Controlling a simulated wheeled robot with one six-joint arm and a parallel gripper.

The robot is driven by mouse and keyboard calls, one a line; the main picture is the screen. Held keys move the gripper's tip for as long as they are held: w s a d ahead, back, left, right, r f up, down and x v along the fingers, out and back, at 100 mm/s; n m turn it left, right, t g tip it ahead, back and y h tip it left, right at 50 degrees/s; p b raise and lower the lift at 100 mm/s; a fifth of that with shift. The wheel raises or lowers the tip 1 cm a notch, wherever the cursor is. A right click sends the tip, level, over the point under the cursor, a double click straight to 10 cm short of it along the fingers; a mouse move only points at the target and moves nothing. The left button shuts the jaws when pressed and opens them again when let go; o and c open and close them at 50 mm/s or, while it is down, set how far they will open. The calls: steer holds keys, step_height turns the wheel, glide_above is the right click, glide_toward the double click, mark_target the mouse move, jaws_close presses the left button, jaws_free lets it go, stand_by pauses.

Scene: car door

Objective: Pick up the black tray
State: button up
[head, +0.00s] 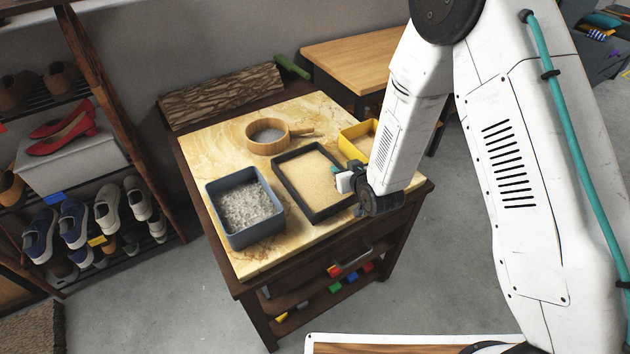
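The black tray (280,184) is a shallow rectangular frame with a tan, sand-like fill. It rests on the light stone top of a small dark wooden table (240,264), between a blue-grey bin and a yellow container. My gripper (345,180) is at the tray's right edge, reaching in from the right. A small white and teal part of it shows over the rim. My wrist hides part of that edge, so I cannot tell whether the fingers are open, shut or touching the tray.
On the same top stand a blue-grey bin (225,185) with grey granules, a round wooden pan (253,140) and a yellow container (344,145). A log (220,95) lies behind. A shoe rack (118,170) stands left, and a wooden table (350,58) behind.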

steer(key=shift+w+a+f, duration=0.1)
steer(key=shift+w, duration=0.15)
jaws_close()
stand_by(1.3)
